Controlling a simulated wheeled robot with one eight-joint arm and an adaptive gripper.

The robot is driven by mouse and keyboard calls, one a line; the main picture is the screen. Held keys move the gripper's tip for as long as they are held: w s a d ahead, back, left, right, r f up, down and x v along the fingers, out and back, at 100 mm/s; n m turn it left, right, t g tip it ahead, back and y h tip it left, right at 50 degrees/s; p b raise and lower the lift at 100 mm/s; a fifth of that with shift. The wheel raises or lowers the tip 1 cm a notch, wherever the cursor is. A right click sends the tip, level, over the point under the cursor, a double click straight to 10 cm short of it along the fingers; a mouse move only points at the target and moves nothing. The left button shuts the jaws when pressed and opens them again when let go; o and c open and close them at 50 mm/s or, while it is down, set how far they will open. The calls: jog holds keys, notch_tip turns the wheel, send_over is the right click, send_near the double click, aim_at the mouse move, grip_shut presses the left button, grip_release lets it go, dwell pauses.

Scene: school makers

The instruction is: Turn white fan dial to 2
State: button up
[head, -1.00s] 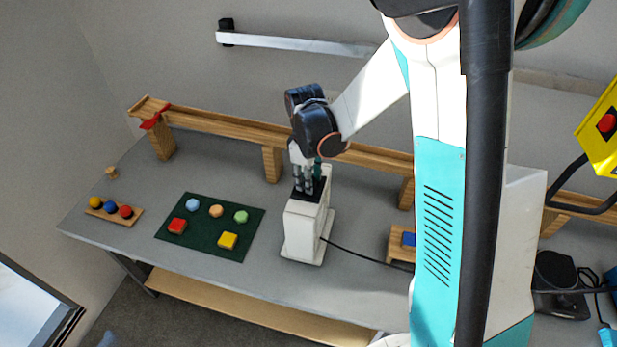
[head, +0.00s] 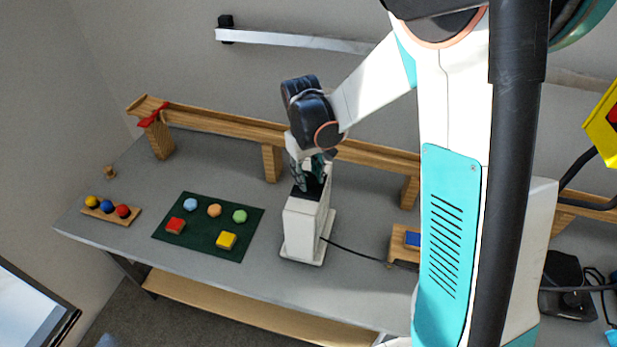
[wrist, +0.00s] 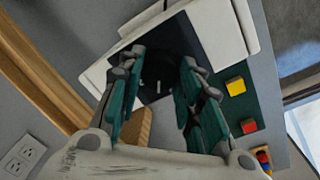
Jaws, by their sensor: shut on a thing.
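The white fan (head: 303,232) is a white box on a flat base on the grey table, with a black face on top; its white body also shows in the wrist view (wrist: 217,30). My gripper (head: 307,186) points down at this black face from above. In the wrist view my gripper (wrist: 161,62) has its two green-padded fingers on either side of the dark dial, closed on it. The dial is black on black with small pale marks near it, so its outline and setting cannot be read.
A dark green mat (head: 200,245) with several coloured blocks lies left of the fan. A long wooden rail (head: 220,123) runs behind it.

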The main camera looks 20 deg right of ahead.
jog(key=m+b, duration=0.1)
jog(key=m, duration=0.3)
jog(key=shift+m, duration=0.3)
jog(key=m+b, duration=0.1)
jog(key=m, duration=0.3)
jog(key=shift+w+g, duration=0.1)
jog(key=shift+g, duration=0.2)
jog(key=shift+m, duration=0.3)
jog(key=o, duration=1.1)
jog(key=shift+c, duration=0.2)
notch_tip(320, 180, up, 12)
jog(key=shift+w+a, duration=0.2)
jog(key=shift+a, duration=0.1)
